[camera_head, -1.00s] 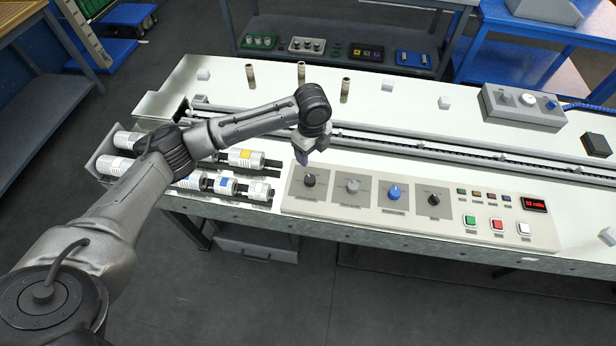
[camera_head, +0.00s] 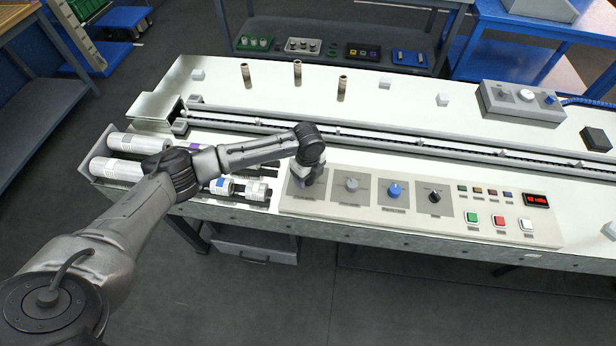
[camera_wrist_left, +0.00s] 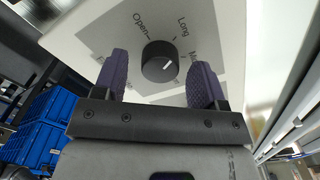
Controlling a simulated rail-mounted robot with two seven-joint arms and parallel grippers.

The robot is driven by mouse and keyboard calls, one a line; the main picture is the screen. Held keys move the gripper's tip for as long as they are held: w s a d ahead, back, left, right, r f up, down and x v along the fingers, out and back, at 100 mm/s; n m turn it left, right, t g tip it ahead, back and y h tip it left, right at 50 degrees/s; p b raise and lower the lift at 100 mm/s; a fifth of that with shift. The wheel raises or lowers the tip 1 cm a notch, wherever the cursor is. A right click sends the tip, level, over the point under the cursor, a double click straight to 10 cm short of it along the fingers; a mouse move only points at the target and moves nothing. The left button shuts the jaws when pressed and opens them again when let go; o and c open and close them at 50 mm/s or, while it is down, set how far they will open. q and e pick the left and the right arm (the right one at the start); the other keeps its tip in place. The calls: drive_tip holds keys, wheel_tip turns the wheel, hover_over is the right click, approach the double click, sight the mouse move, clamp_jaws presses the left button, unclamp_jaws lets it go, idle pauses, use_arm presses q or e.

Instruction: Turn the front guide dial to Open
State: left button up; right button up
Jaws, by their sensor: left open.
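The dial with the Open mark is a round black knob (camera_wrist_left: 160,62) with a white pointer line, in the left wrist view. "Open", "Long" and a partly covered "M…" label are printed around it. In the head view my left gripper (camera_head: 304,174) is over the leftmost dial of the control panel (camera_head: 325,209) and hides that dial. My right gripper is not in view.
To the right on the panel are a grey dial (camera_head: 352,184), a blue dial (camera_head: 394,190) and a black dial (camera_head: 434,197). Beyond them are coloured buttons and a red display (camera_head: 536,199). White rolls (camera_head: 116,168) lie left of the panel. A conveyor rail runs behind it.

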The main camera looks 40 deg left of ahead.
use_arm(q)
drive_tip(key=shift+f, duration=0.4)
drive_tip(key=shift+c, duration=0.5)
drive_tip(key=c, duration=0.8)
drive_tip(key=shift+r+n+p, duration=0.2)
drive_tip(key=shift+n+p, duration=0.1)
drive_tip(key=shift+p, duration=0.3)
drive_tip(key=n+p, duration=0.7)
drive_tip(key=p, duration=0.2)
drive_tip(key=n+p, duration=0.2)
drive_tip(key=n, duration=0.1)
drive_tip(key=shift+f+n+p, duration=0.1)
drive_tip(key=shift+n+p, duration=0.6)
